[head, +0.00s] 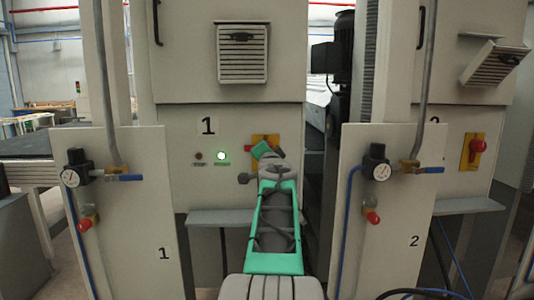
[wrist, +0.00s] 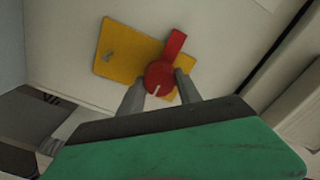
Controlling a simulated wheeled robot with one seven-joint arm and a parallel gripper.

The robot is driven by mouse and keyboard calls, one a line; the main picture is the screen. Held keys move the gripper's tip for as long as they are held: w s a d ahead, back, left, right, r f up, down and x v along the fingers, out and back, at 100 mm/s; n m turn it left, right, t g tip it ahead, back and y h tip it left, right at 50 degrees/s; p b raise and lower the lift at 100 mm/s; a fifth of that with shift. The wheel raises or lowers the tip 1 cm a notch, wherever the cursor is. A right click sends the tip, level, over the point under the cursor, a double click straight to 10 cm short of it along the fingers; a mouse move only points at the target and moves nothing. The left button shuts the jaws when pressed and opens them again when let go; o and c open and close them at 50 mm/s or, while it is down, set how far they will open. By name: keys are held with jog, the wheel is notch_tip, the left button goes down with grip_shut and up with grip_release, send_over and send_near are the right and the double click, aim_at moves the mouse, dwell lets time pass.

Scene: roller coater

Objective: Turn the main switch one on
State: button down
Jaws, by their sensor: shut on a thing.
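Main switch one is a red rotary knob (wrist: 160,76) on a yellow plate (wrist: 118,52), seen in the wrist view. Its red handle points up and slightly right in that view, and a short white mark shows on the knob's lower part. My gripper (wrist: 161,80) has one grey finger on each side of the knob and is shut on it. In the head view, my gripper (head: 266,160) reaches the panel marked 1 and hides the knob; only part of the yellow plate (head: 271,138) shows there.
A lit green lamp (head: 221,156) and a dark reddish lamp (head: 198,156) sit left of the switch. A grey ledge (head: 215,217) is below. Front panels with gauges, valves and pipes stand on both sides of my arm. A similar red switch (head: 476,147) is on machine 2.

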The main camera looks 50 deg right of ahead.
jog(key=c, duration=0.8)
grip_release()
jog(key=b+v, duration=0.1)
jog(key=v, duration=0.7)
jog(key=shift+w, duration=0.1)
